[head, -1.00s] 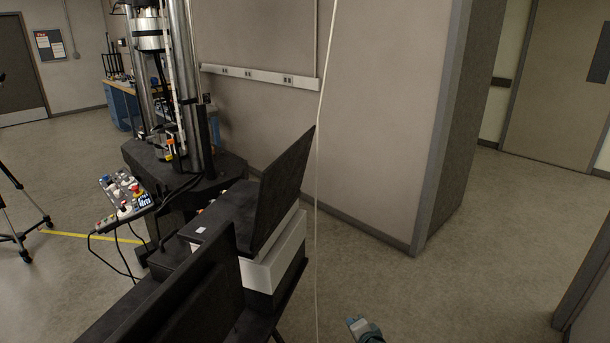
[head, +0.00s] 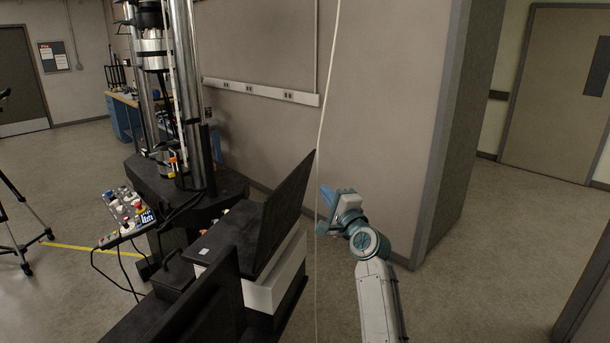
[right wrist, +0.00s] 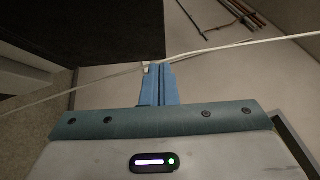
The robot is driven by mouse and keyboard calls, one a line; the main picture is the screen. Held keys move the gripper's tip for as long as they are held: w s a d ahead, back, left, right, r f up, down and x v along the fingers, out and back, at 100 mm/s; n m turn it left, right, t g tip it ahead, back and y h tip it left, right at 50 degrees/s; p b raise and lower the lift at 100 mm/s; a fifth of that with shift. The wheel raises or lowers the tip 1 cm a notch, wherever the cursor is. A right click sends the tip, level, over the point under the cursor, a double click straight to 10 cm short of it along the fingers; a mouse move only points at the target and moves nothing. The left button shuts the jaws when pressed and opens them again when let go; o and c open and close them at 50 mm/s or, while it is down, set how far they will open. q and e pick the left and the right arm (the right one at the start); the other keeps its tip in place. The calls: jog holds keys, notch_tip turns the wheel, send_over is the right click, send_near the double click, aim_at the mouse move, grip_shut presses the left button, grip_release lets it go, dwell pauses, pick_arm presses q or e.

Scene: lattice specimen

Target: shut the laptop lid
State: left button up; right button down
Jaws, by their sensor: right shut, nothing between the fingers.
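The laptop stands open on a white and black stand, seen from its right side in the head view. Its dark lid (head: 284,212) is raised and leans back to the right. Its dark base (head: 222,238) lies flat left of the lid. My right gripper (head: 325,194) is beside the lid, to its right in the picture, with a gap between them in that view. Its blue fingers (right wrist: 158,72) are shut and empty in the right wrist view. A dark panel (right wrist: 110,25), probably the lid, fills that view's upper left. My left gripper is not in view.
A thin white cable (head: 323,120) hangs close to my right gripper. A dark screen-like panel (head: 195,305) stands in the foreground. A testing machine (head: 175,90) and a button box (head: 127,212) are to the left. The floor (head: 470,280) at right is clear.

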aim_at(299, 171)
jog(key=w+a+p, duration=0.1)
jog(key=w, duration=0.1)
jog(key=w+a+r, duration=0.1)
jog(key=a, duration=0.1)
jog(key=w+a+p, duration=0.1)
jog(key=w+a, duration=0.1)
jog(key=shift+w+r+p, duration=0.3)
jog(key=shift+w, duration=0.05)
jog(key=shift+a, duration=0.45)
jog(key=shift+w, duration=0.1)
jog(key=shift+d, duration=0.1)
